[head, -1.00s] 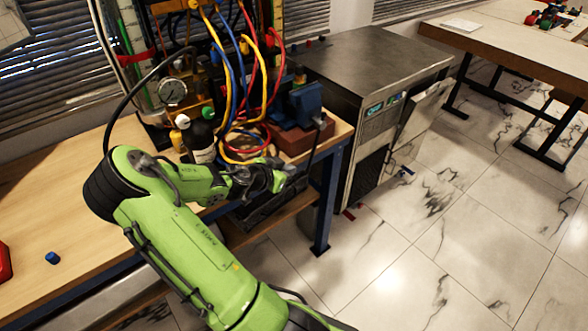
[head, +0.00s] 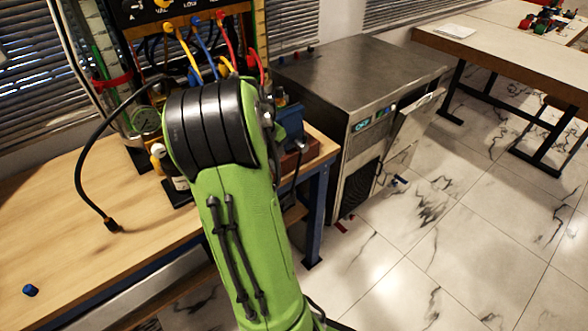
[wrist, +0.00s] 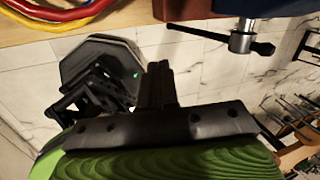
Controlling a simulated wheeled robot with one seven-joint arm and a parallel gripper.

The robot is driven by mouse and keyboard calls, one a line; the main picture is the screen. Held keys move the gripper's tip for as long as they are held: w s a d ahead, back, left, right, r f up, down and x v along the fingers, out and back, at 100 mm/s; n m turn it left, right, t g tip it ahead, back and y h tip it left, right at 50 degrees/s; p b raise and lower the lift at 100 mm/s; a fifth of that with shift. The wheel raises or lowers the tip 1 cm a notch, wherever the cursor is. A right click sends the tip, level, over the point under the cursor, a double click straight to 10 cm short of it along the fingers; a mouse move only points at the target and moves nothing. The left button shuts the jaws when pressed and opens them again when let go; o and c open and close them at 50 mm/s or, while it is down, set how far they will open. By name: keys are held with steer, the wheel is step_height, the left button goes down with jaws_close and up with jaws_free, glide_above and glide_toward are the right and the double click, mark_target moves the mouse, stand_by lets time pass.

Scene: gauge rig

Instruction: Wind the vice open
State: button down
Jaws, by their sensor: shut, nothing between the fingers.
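The blue vice (head: 291,121) stands at the right end of the wooden bench in the head view, partly hidden behind my green arm. In the wrist view its dark handle bar (wrist: 205,33) runs through a grey screw head (wrist: 243,40) at the upper right, with the blue body (wrist: 270,6) at the top edge. My gripper (wrist: 156,75) shows in the wrist view with its dark fingers together and empty. It appears below and left of the handle bar, apart from it in the picture. In the head view my arm hides the gripper.
A rig with coloured hoses (head: 205,55) and a gauge (head: 147,120) stands at the back of the bench. A steel cabinet (head: 365,70) stands right of the bench.

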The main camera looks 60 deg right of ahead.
mark_target(289, 177)
steer(key=b+x, duration=0.1)
steer(key=x, duration=0.2)
steer(key=b+x, duration=0.1)
steer(key=x, duration=0.2)
steer(key=b+x, duration=0.1)
steer(key=x, duration=0.3)
steer(key=shift+a+f+b, duration=0.1)
steer(key=shift+a+b, duration=0.2)
steer(key=d, duration=0.2)
steer(key=s+d+f, duration=0.1)
steer(key=shift+d+b, duration=0.25)
steer(key=shift+b, duration=0.05)
steer(key=shift+d, duration=0.2)
